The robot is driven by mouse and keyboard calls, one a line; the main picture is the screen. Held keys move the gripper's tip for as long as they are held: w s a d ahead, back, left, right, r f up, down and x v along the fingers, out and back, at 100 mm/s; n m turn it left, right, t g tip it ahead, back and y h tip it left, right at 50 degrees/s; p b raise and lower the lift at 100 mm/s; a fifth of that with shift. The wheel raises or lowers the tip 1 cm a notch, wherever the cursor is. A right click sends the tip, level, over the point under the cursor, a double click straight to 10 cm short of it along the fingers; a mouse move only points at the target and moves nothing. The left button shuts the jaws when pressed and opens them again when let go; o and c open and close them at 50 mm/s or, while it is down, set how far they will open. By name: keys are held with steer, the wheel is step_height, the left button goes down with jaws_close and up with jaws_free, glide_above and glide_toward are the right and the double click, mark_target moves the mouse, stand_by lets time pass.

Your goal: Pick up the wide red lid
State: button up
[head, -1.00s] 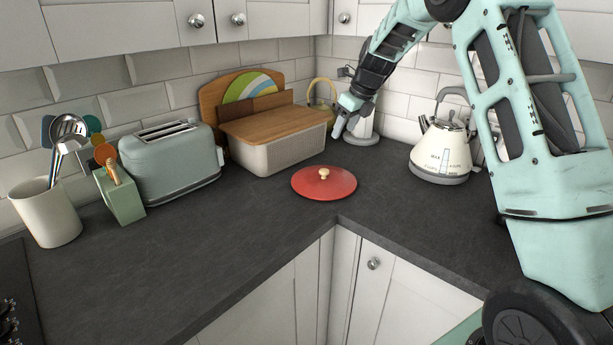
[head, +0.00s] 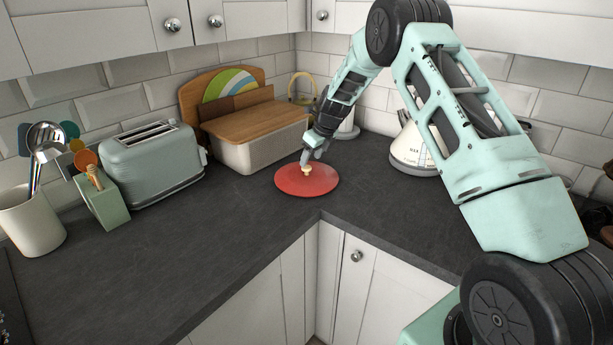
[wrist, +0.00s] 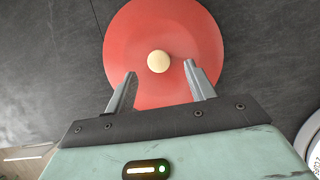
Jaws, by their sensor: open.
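The wide red lid (head: 292,184) lies flat on the slate worktop near its inner corner. A small cream knob (head: 306,170) stands at its middle. My gripper (head: 309,158) is just above the lid, close to the knob. In the wrist view the lid (wrist: 190,35) fills the upper middle, and its knob (wrist: 159,61) sits ahead of and between the two fingertips. My gripper (wrist: 160,80) is open there, with nothing between its fingers. Whether the fingers touch the lid cannot be told.
A bread bin with a wooden top (head: 250,122) stands behind the lid. A green-grey toaster (head: 152,165), a green block (head: 103,208) and a utensil pot (head: 32,222) stand to the left. A cream kettle (head: 412,152) stands to the right, partly behind my arm. The worktop front-left of the lid is clear.

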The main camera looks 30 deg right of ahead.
mark_target(308, 167)
steer(key=shift+p+x, duration=0.6)
steer(key=shift+x, duration=1.4)
jaws_close()
steer(key=shift+r, duration=0.15)
step_height(308, 167, up, 10)
steer(key=b, duration=0.2)
steer(key=shift+b, duration=0.3)
